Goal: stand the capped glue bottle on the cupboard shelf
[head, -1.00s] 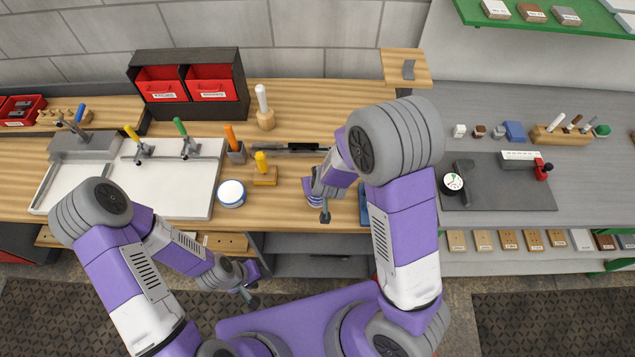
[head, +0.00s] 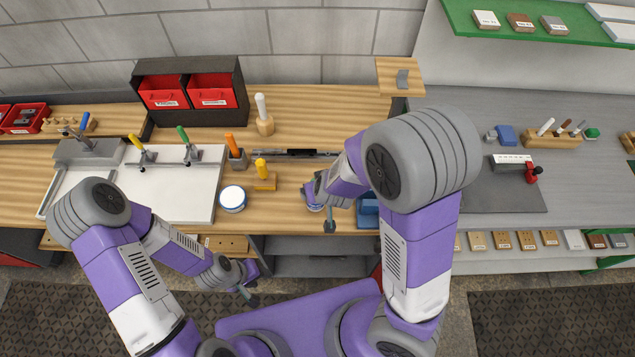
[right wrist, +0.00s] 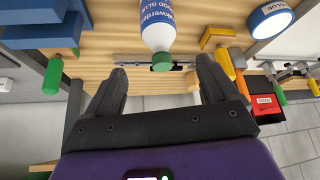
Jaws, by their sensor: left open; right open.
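The glue bottle (right wrist: 158,28) is white with a blue label and a green cap, and it appears upright on the wooden bench in the right wrist view. In the head view only a blue and white bit of it (head: 315,207) shows beside my right gripper (head: 330,222), which hides the rest. My right gripper is open, and its fingers (right wrist: 162,72) point toward the bottle with the cap just ahead of the gap between them. My left gripper (head: 250,294) is open and empty, low in front of the bench. A grey cupboard shelf (head: 300,266) shows in the opening under the bench.
A blue and white round tin (head: 232,198) and a yellow-handled tool (head: 263,172) stand left of the bottle. A blue object (head: 367,211) lies close to its right. A dark-and-silver bar (head: 290,153) lies behind. Red bins (head: 213,90) stand at the back.

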